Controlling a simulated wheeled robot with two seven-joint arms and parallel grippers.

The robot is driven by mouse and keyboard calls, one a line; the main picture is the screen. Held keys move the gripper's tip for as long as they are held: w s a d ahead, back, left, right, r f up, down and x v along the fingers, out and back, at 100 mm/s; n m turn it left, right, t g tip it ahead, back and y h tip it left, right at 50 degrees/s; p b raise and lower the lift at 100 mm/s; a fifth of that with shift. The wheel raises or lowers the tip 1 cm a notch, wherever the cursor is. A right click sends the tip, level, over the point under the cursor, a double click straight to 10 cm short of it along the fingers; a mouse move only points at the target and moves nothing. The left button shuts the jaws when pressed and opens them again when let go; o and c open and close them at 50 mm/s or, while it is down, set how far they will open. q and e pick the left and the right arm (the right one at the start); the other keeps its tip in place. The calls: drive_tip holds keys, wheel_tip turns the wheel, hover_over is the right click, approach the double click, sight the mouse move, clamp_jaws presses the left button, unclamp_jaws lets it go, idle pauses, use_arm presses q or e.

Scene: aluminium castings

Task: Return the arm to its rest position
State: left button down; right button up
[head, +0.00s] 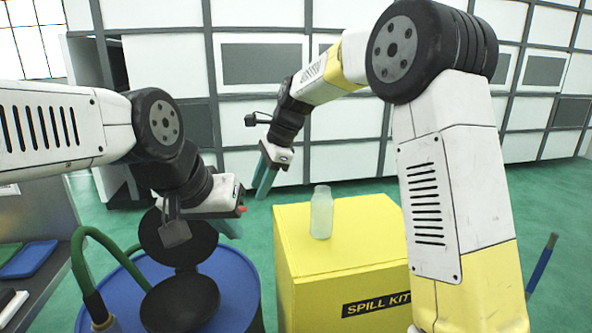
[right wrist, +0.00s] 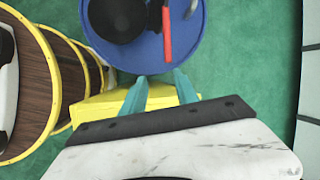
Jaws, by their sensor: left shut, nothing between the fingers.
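My left gripper (head: 230,226) is in the lower left of the head view, above the blue drum (head: 237,296). Its fingers are shut with nothing between them. My right gripper (head: 266,174) is higher up, raised in the air to the left of the yellow box, fingers pointing down. In the right wrist view its two teal fingers (right wrist: 161,82) stand apart with nothing between them. Both arms are raised; the right arm bends across the right of the head view.
A yellow spill kit box (head: 300,262) carries a translucent bottle (head: 321,214). The blue drum has a raised black lid (head: 178,240) and a green hose (head: 88,262) beside it. A bench with a blue tray (head: 30,259) is at left. Green floor is open behind the box.

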drive_tip(key=s+d+r+n+t, duration=0.2)
drive_tip(key=s+d+r+n, duration=0.15)
drive_tip(key=s+d, duration=0.4)
drive_tip(key=s+d+r+n+t, duration=0.1)
drive_tip(key=s+d+r+n, duration=0.25)
drive_tip(key=d, duration=0.75)
drive_tip(key=s+d+f+n+t+h, duration=0.1)
drive_tip(key=s+d+f+n, duration=0.1)
drive_tip(key=s, duration=0.4)
drive_tip(key=s+d+f+n+t+h, duration=0.1)
drive_tip(key=s+d+n, duration=0.3)
drive_tip(key=s+d, duration=0.3)
drive_tip(key=shift+s+d+f+t, duration=0.15)
drive_tip(key=shift+f+t, duration=0.2)
drive_tip(key=shift+t, duration=0.05)
